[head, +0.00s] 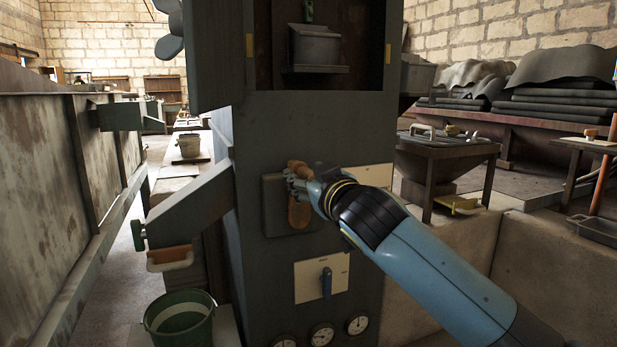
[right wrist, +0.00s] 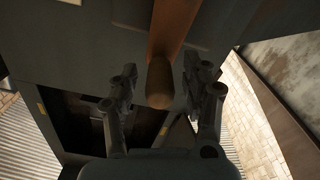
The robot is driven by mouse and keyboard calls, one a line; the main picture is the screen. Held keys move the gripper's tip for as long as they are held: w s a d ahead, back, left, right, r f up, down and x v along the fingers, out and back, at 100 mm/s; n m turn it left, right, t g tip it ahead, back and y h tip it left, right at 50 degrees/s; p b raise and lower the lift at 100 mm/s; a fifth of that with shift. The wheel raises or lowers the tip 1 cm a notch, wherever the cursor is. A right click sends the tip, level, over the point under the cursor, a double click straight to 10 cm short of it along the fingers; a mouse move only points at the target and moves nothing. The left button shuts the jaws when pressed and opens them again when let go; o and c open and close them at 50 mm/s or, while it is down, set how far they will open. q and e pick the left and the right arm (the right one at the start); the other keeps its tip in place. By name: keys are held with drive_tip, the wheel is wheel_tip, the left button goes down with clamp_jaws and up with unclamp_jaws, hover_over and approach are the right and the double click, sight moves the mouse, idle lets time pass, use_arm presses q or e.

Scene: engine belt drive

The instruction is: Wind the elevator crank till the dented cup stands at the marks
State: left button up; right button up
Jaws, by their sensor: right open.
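The elevator is a tall dark grey housing (head: 310,125) with an open shaft window at the top. A grey cup (head: 315,47) shows in that window, at about the picture height of the yellow marks (head: 249,46) on the frame sides; I cannot make out a dent. The crank's wooden handle (head: 299,212) is on the housing front, below the window. My right gripper (head: 297,179) is at the handle, open. In the right wrist view the handle (right wrist: 159,85) lies between its two spread fingers (right wrist: 160,75), with gaps on both sides. My left gripper is not in view.
Below the crank are a plate with a blue lever (head: 326,283) and several round gauges (head: 322,334). A sloping chute (head: 190,208) juts out left above a green bucket (head: 180,318). A table (head: 447,147) stands at the right.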

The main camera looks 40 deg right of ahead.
clamp_jaws()
idle(0.3)
idle(0.3)
